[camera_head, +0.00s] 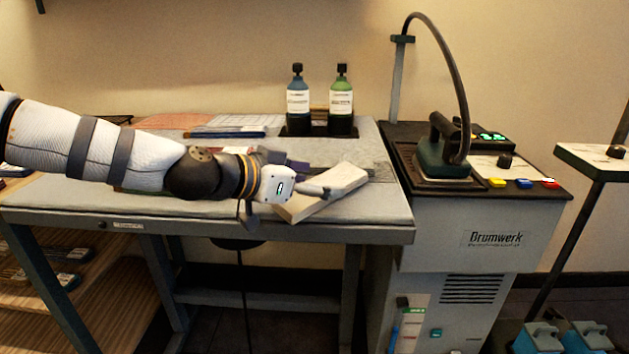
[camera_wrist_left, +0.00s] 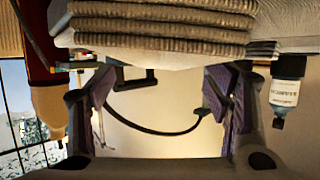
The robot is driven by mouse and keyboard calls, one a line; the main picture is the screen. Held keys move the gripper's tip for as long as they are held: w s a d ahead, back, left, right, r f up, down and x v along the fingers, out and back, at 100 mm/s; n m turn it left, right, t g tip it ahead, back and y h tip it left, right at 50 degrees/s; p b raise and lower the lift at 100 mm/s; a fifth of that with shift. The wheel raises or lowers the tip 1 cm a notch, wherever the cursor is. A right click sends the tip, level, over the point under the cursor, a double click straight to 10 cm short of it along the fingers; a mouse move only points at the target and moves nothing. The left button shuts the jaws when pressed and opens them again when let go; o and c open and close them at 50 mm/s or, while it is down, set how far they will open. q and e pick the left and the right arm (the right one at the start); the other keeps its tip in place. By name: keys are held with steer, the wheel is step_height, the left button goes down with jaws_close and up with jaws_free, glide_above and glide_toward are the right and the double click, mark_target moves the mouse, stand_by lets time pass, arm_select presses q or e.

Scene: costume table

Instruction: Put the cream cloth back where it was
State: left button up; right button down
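The cream cloth (camera_head: 345,180) is a folded pad lying at an angle at the front right of the grey work table. Its lower left corner reaches the table's front edge. My left gripper (camera_head: 312,184) is at the cloth's left side, and a dark finger crosses in front of it. In the left wrist view, the layered folds of the cloth (camera_wrist_left: 160,28) fill the top. There the fingers of my left gripper (camera_wrist_left: 158,88) stand wide apart, with no cloth visible between their pads. Whether the fingertips touch it is hard to tell. My right gripper is not visible.
A blue bottle (camera_head: 298,98) and a green bottle (camera_head: 341,98) stand on a dark tray at the table's back. A press machine (camera_head: 470,235) with a dark green iron (camera_head: 440,150) adjoins the table's right side. Papers (camera_head: 225,130) lie at the back left.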

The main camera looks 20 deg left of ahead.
arm_select(q)
steer(key=shift+r, duration=0.35)
steer(key=r+p+v, duration=0.1)
steer(key=p+v, duration=0.4)
steer(key=v, duration=0.7)
steer(key=s+d+f+n+g+y, duration=0.1)
steer(key=s+f+g, duration=0.3)
steer(key=f, duration=0.5)
steer(key=s+d+f+n+g+y, duration=0.1)
steer(key=s+f, duration=0.6)
steer(key=f, duration=0.2)
steer(key=s+d+f+n+g+y, duration=0.1)
steer(key=s+f+n+g, duration=0.15)
steer(key=s+f, duration=0.45)
steer(key=s+f+n+g+y, duration=0.1)
steer(key=s+f+g, duration=0.2)
steer(key=s, duration=0.9)
steer(key=s+a+f+g+y, duration=0.1)
steer(key=s+f+g+y, duration=0.1)
steer(key=s+f, duration=0.6)
steer(key=s+g, duration=0.1)
steer(key=s, duration=0.3)
steer(key=shift+s+a+n+g, duration=0.3)
steer(key=shift+s+n+g, duration=0.05)
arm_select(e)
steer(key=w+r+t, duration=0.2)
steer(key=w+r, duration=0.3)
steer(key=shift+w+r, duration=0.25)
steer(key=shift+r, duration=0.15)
